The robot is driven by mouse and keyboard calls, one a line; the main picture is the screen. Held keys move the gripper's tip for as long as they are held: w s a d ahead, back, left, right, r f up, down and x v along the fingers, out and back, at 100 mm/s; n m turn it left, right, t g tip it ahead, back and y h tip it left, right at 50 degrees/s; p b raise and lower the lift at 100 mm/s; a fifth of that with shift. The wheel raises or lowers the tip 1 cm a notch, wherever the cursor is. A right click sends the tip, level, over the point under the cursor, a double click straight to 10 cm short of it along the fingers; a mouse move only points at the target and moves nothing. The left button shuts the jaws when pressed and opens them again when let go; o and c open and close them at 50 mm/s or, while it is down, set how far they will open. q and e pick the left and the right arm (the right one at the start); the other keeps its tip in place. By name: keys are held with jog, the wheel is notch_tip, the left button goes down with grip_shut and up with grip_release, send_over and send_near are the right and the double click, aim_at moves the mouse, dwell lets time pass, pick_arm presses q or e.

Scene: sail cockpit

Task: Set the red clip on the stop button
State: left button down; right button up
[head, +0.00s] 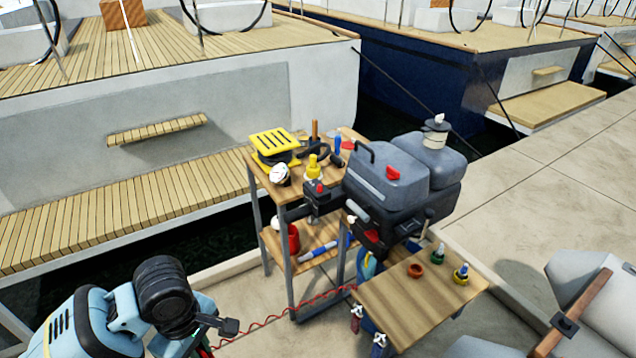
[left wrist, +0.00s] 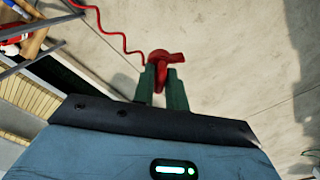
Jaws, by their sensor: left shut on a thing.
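The red clip (left wrist: 161,66) is held between the green fingertips of my left gripper (left wrist: 162,88) in the left wrist view. A red coiled cord (left wrist: 112,35) runs up and left from it. In the head view my left gripper (head: 206,347) is at the bottom, left of the stand and well apart from the outboard motor (head: 390,185); the clip is not clear there. A small red part (head: 372,236) shows low on the motor's front; I cannot tell whether it is the stop button. My right gripper is not in view.
A wooden shelf stand (head: 262,176) holds a yellow-topped item (head: 273,145) and several tools. A low wooden table (head: 405,310) with small coloured items stands in front of the motor. The cord (head: 290,312) crosses the floor to this table. A grey seat-like shape is at right.

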pick_arm(q)
jog(key=w+r+m, duration=0.4)
jog(key=r+m, duration=0.6)
jog(key=m, duration=0.3)
jog(key=shift+w+m, duration=0.3)
jog(key=shift+w, duration=0.1)
jog(key=shift+r, duration=0.1)
